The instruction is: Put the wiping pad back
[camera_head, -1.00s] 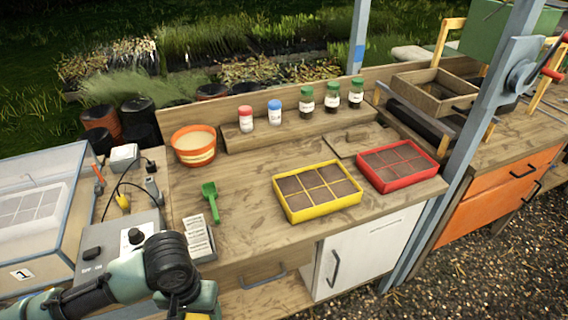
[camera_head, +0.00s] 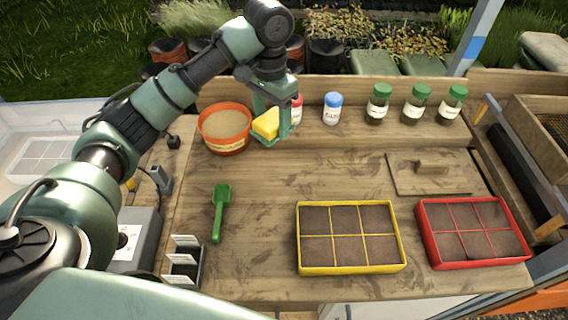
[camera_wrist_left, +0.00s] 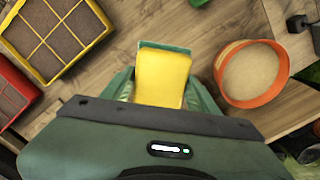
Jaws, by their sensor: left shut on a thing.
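The wiping pad is a yellow block (camera_head: 266,124). My left gripper (camera_head: 272,122) is shut on it and holds it near the back of the bench, just right of the orange-rimmed round pot. In the left wrist view the yellow pad (camera_wrist_left: 162,78) sits between the two green fingers. I cannot tell whether the pad touches the bench top. My right gripper is not in view.
The orange pot (camera_head: 226,128) of sandy fill is close left of the pad. A red-capped jar (camera_head: 297,108) is partly hidden behind my gripper; a blue-capped jar (camera_head: 332,108) stands right of it. A green scoop (camera_head: 220,212), yellow tray (camera_head: 351,270) and red tray (camera_head: 478,262) lie in front.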

